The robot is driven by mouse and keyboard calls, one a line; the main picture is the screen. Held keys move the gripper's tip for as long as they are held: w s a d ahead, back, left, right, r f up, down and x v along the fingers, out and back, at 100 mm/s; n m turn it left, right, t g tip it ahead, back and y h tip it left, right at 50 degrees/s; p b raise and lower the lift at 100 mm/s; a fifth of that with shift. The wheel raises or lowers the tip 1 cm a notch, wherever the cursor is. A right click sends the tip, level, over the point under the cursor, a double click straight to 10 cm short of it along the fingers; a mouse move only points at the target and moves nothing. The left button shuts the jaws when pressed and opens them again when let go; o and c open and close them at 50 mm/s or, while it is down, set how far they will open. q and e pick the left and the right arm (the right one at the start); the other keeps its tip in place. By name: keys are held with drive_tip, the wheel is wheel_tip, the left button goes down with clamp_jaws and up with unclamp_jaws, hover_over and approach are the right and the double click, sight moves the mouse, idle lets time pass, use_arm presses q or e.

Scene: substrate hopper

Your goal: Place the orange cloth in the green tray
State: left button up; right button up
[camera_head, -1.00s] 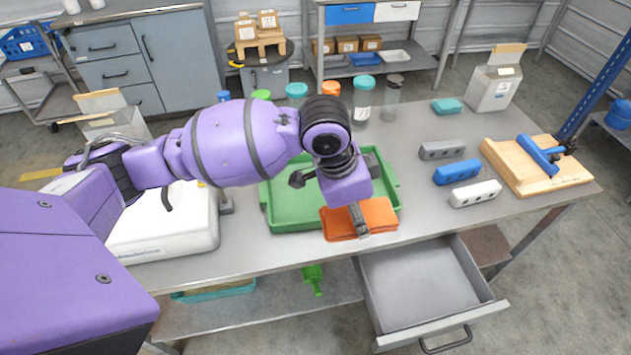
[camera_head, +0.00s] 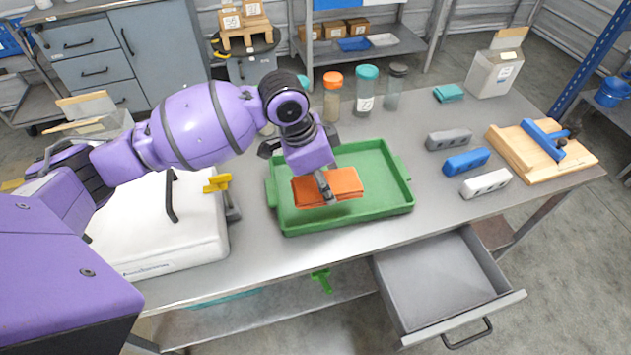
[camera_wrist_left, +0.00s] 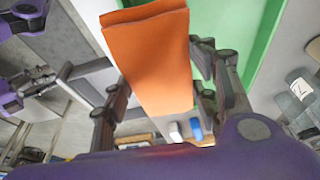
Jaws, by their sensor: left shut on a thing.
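The orange cloth (camera_head: 345,184) is folded flat and shows over the green tray (camera_head: 346,219), within its rim in the head view. My left gripper (camera_head: 328,198) is shut on the cloth. In the left wrist view the cloth (camera_wrist_left: 150,60) stands out between the two fingers of my left gripper (camera_wrist_left: 160,98), with the green tray (camera_wrist_left: 237,30) behind it. I cannot tell whether the cloth touches the tray floor. The tray lies on the grey bench, and its back left part is hidden by my arm.
A white boxy device (camera_head: 160,235) stands left of the tray. Lidded jars (camera_head: 365,90) stand behind it. Grey, blue (camera_head: 466,161) and white blocks and a wooden board (camera_head: 550,160) lie to the right. An open drawer (camera_head: 440,280) juts out below the bench front.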

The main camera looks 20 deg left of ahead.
use_arm(q)
drive_tip(key=w+a+f, duration=0.1)
drive_tip(key=w+f, duration=0.1)
drive_tip(key=w+a+f, duration=0.2)
drive_tip(key=w+a+f+b, duration=0.1)
drive_tip(key=w+a+f, duration=0.1)
drive_tip(key=f, duration=0.1)
drive_tip(key=shift+w, duration=0.15)
drive_tip(key=shift+w+a+f, duration=0.15)
drive_tip(key=shift+f, duration=1.6)
drive_tip(key=shift+f, duration=0.2)
drive_tip(key=o, duration=1.1)
drive_tip(key=shift+o, duration=0.2)
drive_tip(key=shift+r, duration=0.15)
drive_tip(key=v, duration=1.2)
drive_tip(key=shift+p, duration=0.35)
drive_tip(key=shift+r, duration=0.1)
